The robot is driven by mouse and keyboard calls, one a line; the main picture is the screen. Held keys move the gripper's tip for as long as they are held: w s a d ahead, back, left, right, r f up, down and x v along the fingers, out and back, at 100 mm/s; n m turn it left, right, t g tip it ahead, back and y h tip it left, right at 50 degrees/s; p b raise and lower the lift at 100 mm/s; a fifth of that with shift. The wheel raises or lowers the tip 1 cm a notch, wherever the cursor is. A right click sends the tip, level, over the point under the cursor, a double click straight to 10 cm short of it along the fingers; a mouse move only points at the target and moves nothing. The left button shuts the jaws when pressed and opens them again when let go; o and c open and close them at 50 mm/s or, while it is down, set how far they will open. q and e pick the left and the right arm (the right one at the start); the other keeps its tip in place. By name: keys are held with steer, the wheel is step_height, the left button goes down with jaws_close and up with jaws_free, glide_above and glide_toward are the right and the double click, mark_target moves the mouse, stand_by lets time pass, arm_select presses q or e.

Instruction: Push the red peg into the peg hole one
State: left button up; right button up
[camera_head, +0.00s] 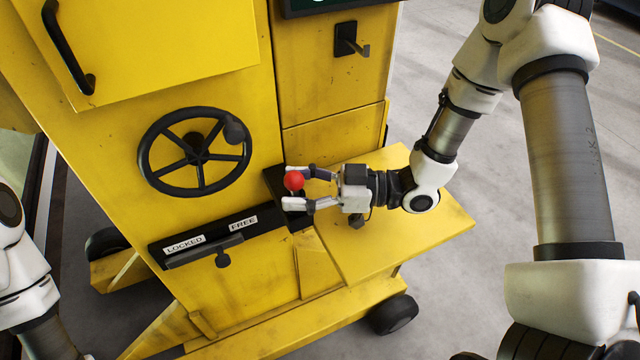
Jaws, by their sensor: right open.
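The red peg (294,181) shows as a round red head at the black plate (278,184) on the front of the yellow machine. My right gripper (294,188) is open, reaching in from the right, with one finger above the red head and one below it. The fingers are apart; whether either touches the peg is not clear. The peg's shaft and peg hole one cannot be made out behind the head and fingers. My left arm shows at the lower left edge, but its gripper is out of view.
A black handwheel (195,152) and a LOCKED/FREE lever plate (203,240) are left of the peg. A yellow shelf (420,240) lies below my right gripper. A small black lever (350,42) is above. Grey floor is open at the right.

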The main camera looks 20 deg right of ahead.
steer(key=v, duration=1.1)
steer(key=shift+d, duration=0.25)
steer(key=shift+s+f, duration=0.1)
